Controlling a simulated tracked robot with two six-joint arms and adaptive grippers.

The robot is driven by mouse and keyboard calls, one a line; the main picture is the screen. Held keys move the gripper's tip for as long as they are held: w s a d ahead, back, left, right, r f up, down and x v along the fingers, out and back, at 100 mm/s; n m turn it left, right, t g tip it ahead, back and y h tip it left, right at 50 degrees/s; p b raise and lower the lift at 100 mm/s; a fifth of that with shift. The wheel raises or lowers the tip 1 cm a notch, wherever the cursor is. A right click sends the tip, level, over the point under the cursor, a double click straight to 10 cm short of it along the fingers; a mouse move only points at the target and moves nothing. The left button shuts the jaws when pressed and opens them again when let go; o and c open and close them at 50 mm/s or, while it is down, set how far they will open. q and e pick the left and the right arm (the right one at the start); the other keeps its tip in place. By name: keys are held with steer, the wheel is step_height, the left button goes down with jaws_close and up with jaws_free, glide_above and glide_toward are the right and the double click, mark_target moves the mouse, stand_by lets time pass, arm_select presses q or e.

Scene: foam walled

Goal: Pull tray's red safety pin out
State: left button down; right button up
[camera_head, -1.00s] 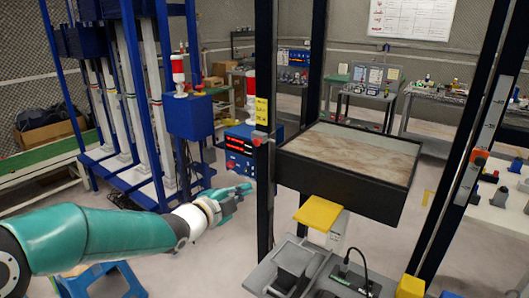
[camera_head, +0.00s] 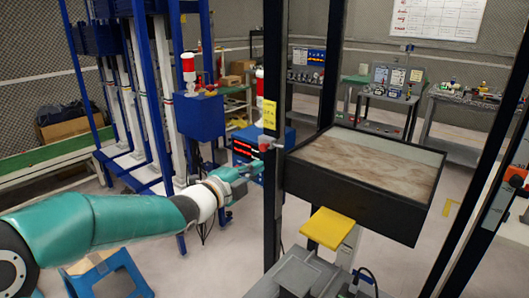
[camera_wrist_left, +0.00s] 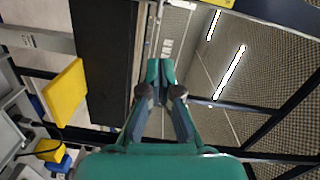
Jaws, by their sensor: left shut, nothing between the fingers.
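The tray (camera_head: 420,213) is a dark box with a mottled brown and pale top, held between dark uprights. A small red part, apparently the safety pin (camera_head: 263,147), shows at the near-left upright, below a yellow label. My left gripper (camera_head: 256,167) is shut and empty, just below and left of the red part in the head view. It looks close, but I cannot tell whether it touches. In the left wrist view, the shut teal fingertips (camera_wrist_left: 160,72) are beside the tray's dark side (camera_wrist_left: 105,65); I cannot make out the pin there. My right gripper is not in view.
A yellow pad (camera_head: 328,228) juts out below the tray; it also shows in the left wrist view (camera_wrist_left: 66,92). A blue unit with red displays (camera_head: 247,146) stands behind my left gripper. Blue racks stand at left.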

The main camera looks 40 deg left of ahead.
arm_select(q)
steer(key=w+a+f+p, duration=0.1)
steer(key=w+a+p, duration=0.2)
steer(key=w, duration=0.6)
steer(key=shift+w+a+p, duration=0.35)
steer(key=shift+p, duration=0.85)
steer(key=a, duration=0.4)
steer(key=shift+w, duration=0.1)
